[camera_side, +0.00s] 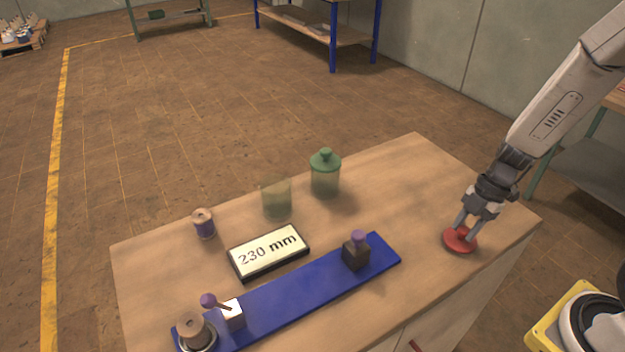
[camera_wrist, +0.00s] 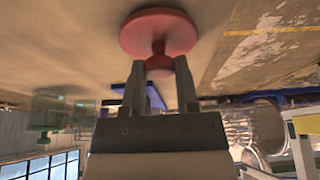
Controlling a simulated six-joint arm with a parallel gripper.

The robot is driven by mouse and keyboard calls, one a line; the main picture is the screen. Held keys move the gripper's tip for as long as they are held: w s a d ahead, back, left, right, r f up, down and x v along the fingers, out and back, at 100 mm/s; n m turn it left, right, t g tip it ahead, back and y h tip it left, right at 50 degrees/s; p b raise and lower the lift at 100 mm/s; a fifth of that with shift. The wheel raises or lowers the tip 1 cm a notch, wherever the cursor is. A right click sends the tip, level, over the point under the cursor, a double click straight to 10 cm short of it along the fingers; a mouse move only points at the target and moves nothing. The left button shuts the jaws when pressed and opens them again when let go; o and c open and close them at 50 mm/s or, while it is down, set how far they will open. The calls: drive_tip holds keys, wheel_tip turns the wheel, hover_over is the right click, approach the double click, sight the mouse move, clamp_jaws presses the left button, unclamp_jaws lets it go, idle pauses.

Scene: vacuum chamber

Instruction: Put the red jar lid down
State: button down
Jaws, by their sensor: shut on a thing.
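The red jar lid (camera_side: 459,241) is at the right end of the wooden table, at or just above its top; I cannot tell whether it touches. My gripper (camera_side: 468,230) points down and is shut on the lid's knob. In the wrist view the lid (camera_wrist: 158,32) shows as a red disc with its knob between the two fingertips (camera_wrist: 160,66) of my gripper. An open greenish glass jar (camera_side: 276,198) stands at the table's back, beside a jar with a green lid (camera_side: 325,174).
A blue board (camera_side: 300,293) along the front carries a dark block with a purple knob (camera_side: 356,251), a white block with a lever (camera_side: 231,313) and a spool (camera_side: 192,331). A "230 mm" display (camera_side: 268,251) and another spool (camera_side: 203,223) lie behind. The table between board and lid is clear.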

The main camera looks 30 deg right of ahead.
drive_tip(key=shift+f, duration=0.1)
drive_tip(key=shift+c, duration=1.8)
unclamp_jaws()
drive_tip(key=v, duration=1.2)
drive_tip(key=shift+a, duration=0.1)
